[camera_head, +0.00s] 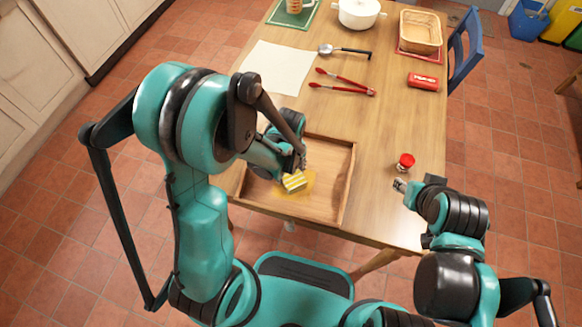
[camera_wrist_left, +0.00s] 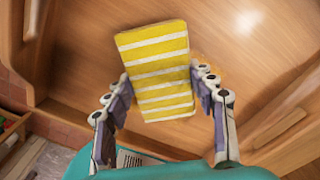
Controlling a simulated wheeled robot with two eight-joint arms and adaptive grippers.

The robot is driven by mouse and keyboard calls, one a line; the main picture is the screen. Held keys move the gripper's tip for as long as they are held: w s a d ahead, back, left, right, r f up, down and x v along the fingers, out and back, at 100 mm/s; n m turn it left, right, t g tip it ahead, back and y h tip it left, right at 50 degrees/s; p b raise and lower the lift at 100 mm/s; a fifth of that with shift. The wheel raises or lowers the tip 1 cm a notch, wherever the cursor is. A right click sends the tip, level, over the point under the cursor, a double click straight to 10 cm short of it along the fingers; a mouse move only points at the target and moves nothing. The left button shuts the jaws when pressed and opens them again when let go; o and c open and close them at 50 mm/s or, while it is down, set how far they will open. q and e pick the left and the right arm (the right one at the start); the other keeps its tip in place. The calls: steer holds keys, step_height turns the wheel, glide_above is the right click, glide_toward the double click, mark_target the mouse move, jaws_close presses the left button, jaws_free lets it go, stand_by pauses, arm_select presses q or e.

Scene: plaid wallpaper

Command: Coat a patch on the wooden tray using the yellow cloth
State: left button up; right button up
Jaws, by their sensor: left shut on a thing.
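The yellow cloth (camera_head: 293,182) with white stripes is in my left gripper (camera_head: 299,165), inside the wooden tray (camera_head: 335,165) near the table's front edge. In the left wrist view, the cloth (camera_wrist_left: 157,60) lies between the two fingers of the left gripper (camera_wrist_left: 160,90), which touch its sides. A faint yellow-orange patch (camera_head: 304,193) shows on the tray floor around the cloth. In the wrist view the tray floor (camera_wrist_left: 75,65) fills much of the picture. My right gripper (camera_head: 400,186) is beside the tray on the right, empty; its finger gap is too small to judge.
A small red-capped jar (camera_head: 405,162) stands close to my right gripper. Red tongs (camera_head: 343,87), a ladle (camera_head: 343,51), a red can (camera_head: 423,82), white paper (camera_head: 277,68), a white pot (camera_head: 358,13) and a basket (camera_head: 420,32) lie farther back. The table right of the tray is mostly clear.

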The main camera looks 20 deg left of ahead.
mark_target(299, 186)
arm_select(q)
steer(key=shift+s+f+b, duration=0.2)
steer(key=shift+s+b, duration=0.5)
steer(key=shift+s, duration=3.25)
steer(key=shift+d+r, duration=0.1)
steer(key=shift+d, duration=0.95)
steer(key=shift+w, duration=1.5)
steer(key=shift+w+b, duration=0.45)
steer(key=shift+w, duration=2.2)
steer(key=shift+w+b, duration=0.3)
steer(key=shift+w, duration=1.55)
steer(key=shift+d, duration=1)
steer(key=shift+s+b, duration=0.35)
steer(key=shift+s, duration=5.65)
